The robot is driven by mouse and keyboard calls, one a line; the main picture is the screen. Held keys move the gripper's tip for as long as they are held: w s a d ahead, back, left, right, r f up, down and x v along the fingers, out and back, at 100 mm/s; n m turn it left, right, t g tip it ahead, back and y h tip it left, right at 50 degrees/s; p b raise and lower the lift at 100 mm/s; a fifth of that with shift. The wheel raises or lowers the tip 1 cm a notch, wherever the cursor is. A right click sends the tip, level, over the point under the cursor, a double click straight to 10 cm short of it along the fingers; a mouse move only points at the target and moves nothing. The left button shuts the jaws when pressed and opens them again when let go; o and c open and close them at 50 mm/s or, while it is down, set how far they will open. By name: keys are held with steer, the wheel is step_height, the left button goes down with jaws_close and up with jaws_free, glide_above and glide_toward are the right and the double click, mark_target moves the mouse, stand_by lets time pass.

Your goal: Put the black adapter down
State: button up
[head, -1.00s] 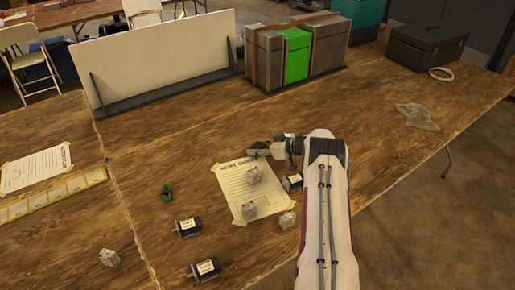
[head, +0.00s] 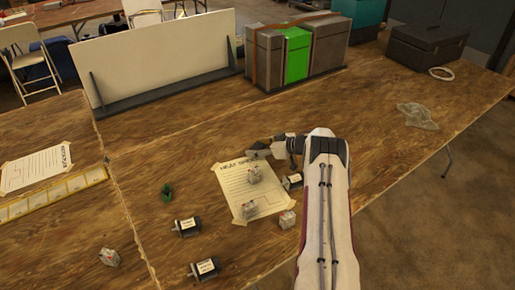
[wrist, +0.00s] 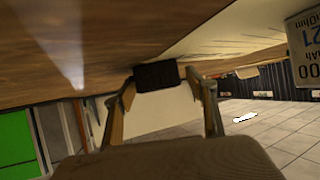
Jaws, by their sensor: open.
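A black block, the black adapter (wrist: 156,75), shows in the wrist view against the wooden table top, which lies along the top of that picture. My gripper (wrist: 160,82) is open, with one finger on each side of the block; I cannot tell whether either finger touches it. In the head view my gripper (head: 260,151) is low over the table by the top right of the taped paper sheet (head: 232,178). The block is not clear in that view.
Black labelled units stand at the right of the sheet (head: 292,181) and at the front left (head: 187,228). Small grey parts (head: 249,210) lie on and around the sheet. Bare table lies behind my gripper, before the white panel (head: 160,60).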

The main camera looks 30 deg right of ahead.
mark_target(259, 146)
steer(key=shift+v, duration=1.5)
step_height(259, 146, up, 7)
steer(key=shift+w, duration=0.15)
